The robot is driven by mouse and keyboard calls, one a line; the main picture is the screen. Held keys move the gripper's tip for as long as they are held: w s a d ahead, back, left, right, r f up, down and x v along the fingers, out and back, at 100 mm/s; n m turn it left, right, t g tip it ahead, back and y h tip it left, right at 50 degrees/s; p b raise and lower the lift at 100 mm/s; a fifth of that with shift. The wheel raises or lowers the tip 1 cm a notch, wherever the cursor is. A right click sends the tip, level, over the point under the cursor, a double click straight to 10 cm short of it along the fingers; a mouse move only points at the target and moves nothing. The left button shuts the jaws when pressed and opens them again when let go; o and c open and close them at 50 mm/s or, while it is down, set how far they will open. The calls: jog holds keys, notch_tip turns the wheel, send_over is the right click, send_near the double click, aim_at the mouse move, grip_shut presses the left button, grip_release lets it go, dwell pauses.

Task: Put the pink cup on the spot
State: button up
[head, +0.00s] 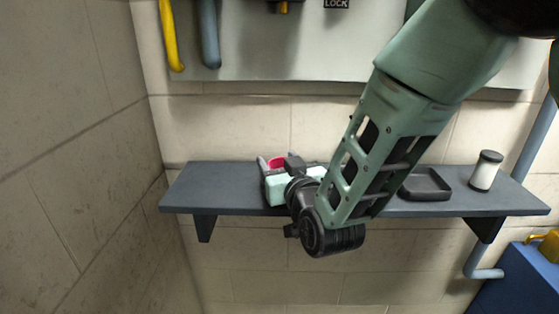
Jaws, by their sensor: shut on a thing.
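The pink cup (277,162) shows only as a small pink patch at the far side of my gripper. My gripper (275,165) is shut on it over the left half of the dark wall shelf. The gripper body and wrist hide most of the cup, so I cannot tell whether its base touches the shelf. No marked spot is visible; the area behind my arm is hidden.
The dark shelf (232,202) has clear room at its left end. A square black tray (425,186) and a white jar with a dark lid (485,171) stand on its right part. A panel with a yellow pipe (170,40) hangs above. A blue box (520,285) is at lower right.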

jog(key=shift+f, duration=0.2)
jog(key=o, duration=1)
jog(key=shift+r, duration=0.2)
jog(key=shift+s+d+f, duration=0.1)
jog(key=shift+s, duration=0.2)
jog(key=b+v, duration=0.4)
jog(key=v, duration=0.4)
jog(key=shift+s+d+f+b, duration=0.15)
jog(key=shift+s+b, duration=0.2)
jog(key=b, duration=0.2)
jog(key=shift+d+b, duration=0.1)
jog(key=shift+b, duration=0.25)
